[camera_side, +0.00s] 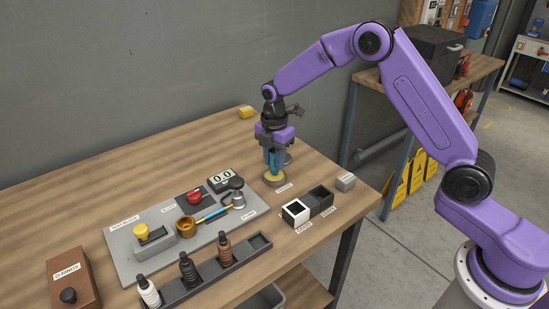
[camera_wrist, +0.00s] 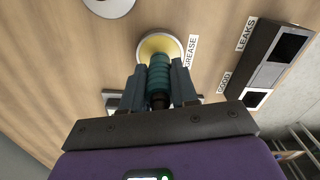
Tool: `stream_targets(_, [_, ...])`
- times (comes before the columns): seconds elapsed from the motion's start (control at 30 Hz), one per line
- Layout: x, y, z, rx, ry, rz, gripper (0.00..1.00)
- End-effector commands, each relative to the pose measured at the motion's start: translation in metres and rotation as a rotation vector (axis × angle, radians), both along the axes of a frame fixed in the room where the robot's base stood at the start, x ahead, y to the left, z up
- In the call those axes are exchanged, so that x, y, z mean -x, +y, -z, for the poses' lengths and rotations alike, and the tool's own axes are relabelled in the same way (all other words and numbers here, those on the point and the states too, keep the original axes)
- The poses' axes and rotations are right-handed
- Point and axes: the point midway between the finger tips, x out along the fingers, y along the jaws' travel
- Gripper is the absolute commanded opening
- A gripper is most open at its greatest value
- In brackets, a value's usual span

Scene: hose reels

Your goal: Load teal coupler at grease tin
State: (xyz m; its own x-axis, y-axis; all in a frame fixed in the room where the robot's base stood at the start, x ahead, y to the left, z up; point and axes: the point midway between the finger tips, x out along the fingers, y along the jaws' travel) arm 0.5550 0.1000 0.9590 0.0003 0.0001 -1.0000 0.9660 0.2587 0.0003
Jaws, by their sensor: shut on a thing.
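My gripper (camera_side: 273,165) points straight down above the grease tin. It is shut on the teal coupler, which shows between the fingers in the wrist view (camera_wrist: 158,75). The coupler is ribbed, with a dark part nearer the palm. The grease tin (camera_side: 274,180) is a round, shallow tin with yellow grease and a pale rim; it also shows in the wrist view (camera_wrist: 150,44). The coupler's lower end overlaps the grease in both views. I cannot tell whether it touches the grease. A GREASE label (camera_wrist: 190,51) lies beside the tin.
Two joined bins, one white-rimmed (camera_side: 296,211) and one dark (camera_side: 320,199), sit right of the tin. A grey tool mat (camera_side: 125,250) with fixtures lies left. A bottle rack (camera_side: 253,246) runs along the front. A grey block (camera_side: 345,182) stands near the right edge.

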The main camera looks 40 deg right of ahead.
Motion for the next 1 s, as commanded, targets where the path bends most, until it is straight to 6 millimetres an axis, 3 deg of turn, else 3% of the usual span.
stream_targets(1.0, [0.0,0.0,0.0097,0.0,0.001,0.0,0.0])
